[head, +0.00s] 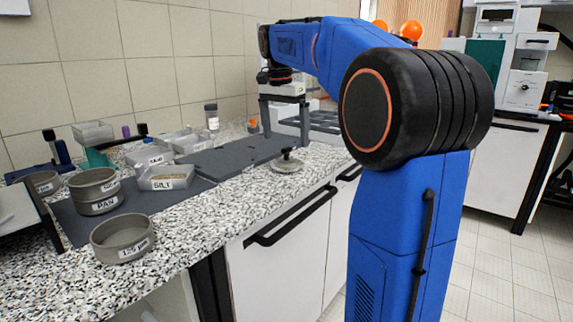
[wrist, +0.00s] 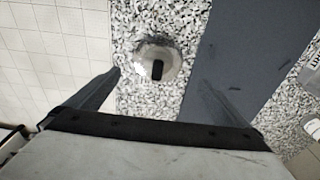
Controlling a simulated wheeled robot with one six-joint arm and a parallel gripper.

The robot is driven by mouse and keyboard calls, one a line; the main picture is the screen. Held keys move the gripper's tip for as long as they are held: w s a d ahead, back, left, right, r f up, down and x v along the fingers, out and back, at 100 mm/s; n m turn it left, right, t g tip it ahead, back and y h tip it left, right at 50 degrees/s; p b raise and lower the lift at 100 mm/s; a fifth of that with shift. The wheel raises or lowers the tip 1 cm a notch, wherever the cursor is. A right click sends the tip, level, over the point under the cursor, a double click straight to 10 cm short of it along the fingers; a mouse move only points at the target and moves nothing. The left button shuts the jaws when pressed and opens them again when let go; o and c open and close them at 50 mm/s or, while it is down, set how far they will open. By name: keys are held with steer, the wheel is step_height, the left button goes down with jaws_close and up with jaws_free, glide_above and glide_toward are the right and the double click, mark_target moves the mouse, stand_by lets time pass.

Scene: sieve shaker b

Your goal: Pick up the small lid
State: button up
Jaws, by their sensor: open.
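The small lid (head: 287,163) is a pale round disc with a dark knob. It lies flat on the speckled worktop near the front edge, beside the dark grey mat. In the wrist view the lid (wrist: 156,64) is ahead of the gripper, between the lines of its two fingers, with the black knob at its middle. My gripper (head: 285,122) is open and empty, pointing down above the worktop. The fingers also show in the wrist view (wrist: 157,90), one on each side, apart from the lid.
Sieves marked PAN (head: 95,192) and 125 µm (head: 122,239) stand at the left. A bottle (head: 211,117) stands near the wall. The worktop's front edge lies close to the lid.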

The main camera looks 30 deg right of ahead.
mark_target(286, 148)
step_height(286, 148, down, 2)
steer(key=shift+d+f, duration=0.1)
steer(key=shift+s+f, duration=0.2)
steer(key=shift+f, duration=2.45)
steer(key=c, duration=1.2)
steer(key=shift+r, duration=0.15)
